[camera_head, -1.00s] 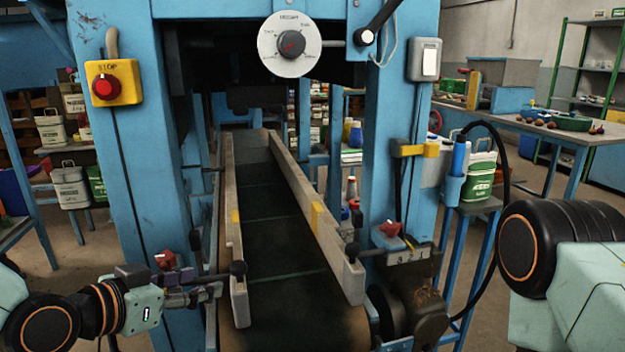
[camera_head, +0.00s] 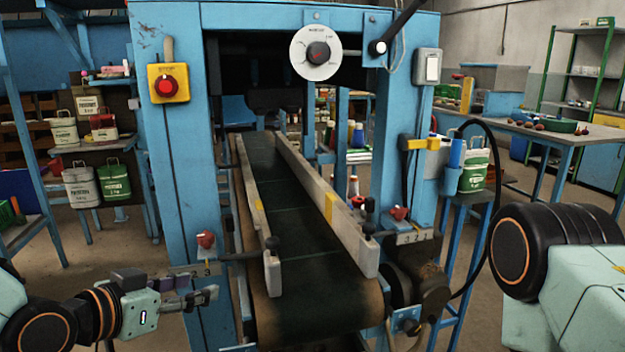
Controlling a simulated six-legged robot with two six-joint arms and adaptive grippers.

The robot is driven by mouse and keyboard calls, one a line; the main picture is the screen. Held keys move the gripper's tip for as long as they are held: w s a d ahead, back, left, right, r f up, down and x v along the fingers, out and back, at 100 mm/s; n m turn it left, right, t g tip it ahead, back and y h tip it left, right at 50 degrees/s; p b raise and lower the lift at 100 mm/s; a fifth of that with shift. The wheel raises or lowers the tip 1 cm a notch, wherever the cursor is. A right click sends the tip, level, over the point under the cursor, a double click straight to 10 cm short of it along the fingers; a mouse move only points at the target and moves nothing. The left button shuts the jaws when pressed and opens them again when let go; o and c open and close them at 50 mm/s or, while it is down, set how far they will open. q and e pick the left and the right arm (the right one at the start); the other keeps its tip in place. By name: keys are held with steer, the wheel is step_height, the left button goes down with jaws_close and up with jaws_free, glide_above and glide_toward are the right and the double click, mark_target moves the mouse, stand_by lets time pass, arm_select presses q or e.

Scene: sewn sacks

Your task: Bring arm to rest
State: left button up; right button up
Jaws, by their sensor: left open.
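My left gripper (camera_head: 205,297) is at the lower left, in front of the blue machine frame's left post. It is open and holds nothing that I can see. It sits left of the conveyor's left guide rail (camera_head: 258,215), apart from it as far as I can tell. My right arm (camera_head: 555,255) shows at the right edge as a black joint and pale green link. Its gripper is out of the picture.
The blue machine frame (camera_head: 170,110) stands ahead with a dark conveyor belt (camera_head: 300,260) running through it. A red stop button (camera_head: 168,86) and a dial (camera_head: 318,52) are on it. Sewn goods are not visible. Shelves with containers (camera_head: 115,181) stand left; a table (camera_head: 560,135) stands right.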

arm_select(q)
steer(key=s+a+f+n+g+y, duration=0.1)
steer(key=s+f+n+g+y, duration=0.15)
steer(key=s+f, duration=0.55)
steer(key=s+a+f+n+g+y, duration=0.1)
steer(key=s+f+n+g+y, duration=0.2)
steer(key=f, duration=0.8)
steer(key=s+f+g, duration=0.3)
steer(key=s+f, duration=0.3)
steer(key=s, duration=0.4)
steer(key=s+f+g, duration=0.3)
steer(key=s+f, duration=0.3)
steer(key=s, duration=0.5)
steer(key=shift+a+y, duration=0.35)
steer(key=shift+y, duration=0.1)
steer(key=shift+f, duration=0.1)
